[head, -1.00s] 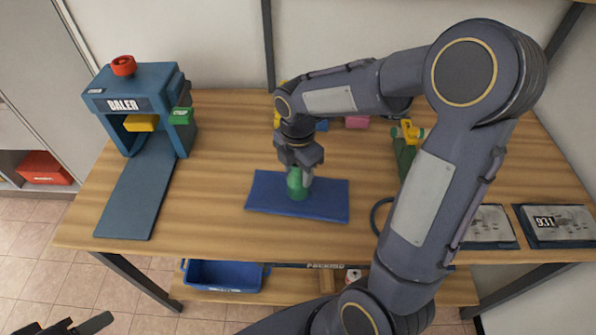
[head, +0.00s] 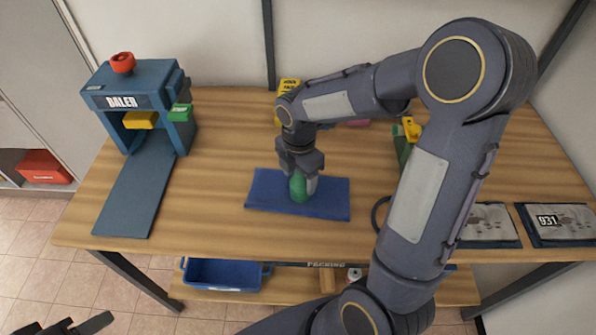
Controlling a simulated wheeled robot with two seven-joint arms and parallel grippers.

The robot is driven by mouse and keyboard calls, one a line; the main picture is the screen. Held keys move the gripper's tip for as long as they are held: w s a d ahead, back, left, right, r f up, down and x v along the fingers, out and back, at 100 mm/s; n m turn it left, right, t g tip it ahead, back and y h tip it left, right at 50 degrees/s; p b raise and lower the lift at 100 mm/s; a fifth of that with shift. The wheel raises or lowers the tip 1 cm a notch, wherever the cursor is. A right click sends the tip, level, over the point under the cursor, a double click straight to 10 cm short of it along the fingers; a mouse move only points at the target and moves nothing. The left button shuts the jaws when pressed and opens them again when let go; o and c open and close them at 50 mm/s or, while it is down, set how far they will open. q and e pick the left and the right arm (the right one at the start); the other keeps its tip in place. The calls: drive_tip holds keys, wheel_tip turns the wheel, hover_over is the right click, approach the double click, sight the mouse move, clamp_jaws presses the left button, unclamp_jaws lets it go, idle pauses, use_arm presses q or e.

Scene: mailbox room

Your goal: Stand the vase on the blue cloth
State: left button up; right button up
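The green vase (head: 299,188) is at the middle of the blue cloth (head: 262,191), which lies flat on the wooden table. The vase looks upright and its base appears to be on the cloth, though a tiny gap cannot be ruled out. My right gripper (head: 302,182) points down from above, with its fingers around the vase; it looks shut on it. The gripper hides the upper part of the vase. My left gripper (head: 64,327) shows only partly at the bottom left corner, far from the cloth, with its fingers apart and empty.
A blue baler (head: 140,100) stands at the table's left. A yellow item (head: 289,86) and a pink item (head: 358,122) are behind my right arm. A green and yellow tool (head: 405,140) and grey panels (head: 556,222) are at right.

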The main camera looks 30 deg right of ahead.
drive_tip(key=shift+o, duration=0.3)
drive_tip(key=shift+w, duration=0.15)
drive_tip(key=shift+r, duration=0.2)
wheel_tip(320, 180, up, 12)
drive_tip(key=shift+r+p, duration=0.1)
drive_tip(key=shift+p, duration=0.55)
drive_tip(key=shift+r, duration=0.55)
drive_tip(key=s+a+f+m+t+y, duration=0.1)
drive_tip(key=s+a+m+t+y, duration=0.1)
drive_tip(key=s+m, duration=0.6)
drive_tip(key=s+a+f+m+t+y, duration=0.1)
drive_tip(key=s+a+m+t, duration=0.1)
drive_tip(key=s+m, duration=0.7)
drive_tip(key=m+t, duration=0.1)
drive_tip(key=m, duration=0.4)
drive_tip(key=shift+t+y, duration=0.4)
drive_tip(key=shift+a, duration=0.1)
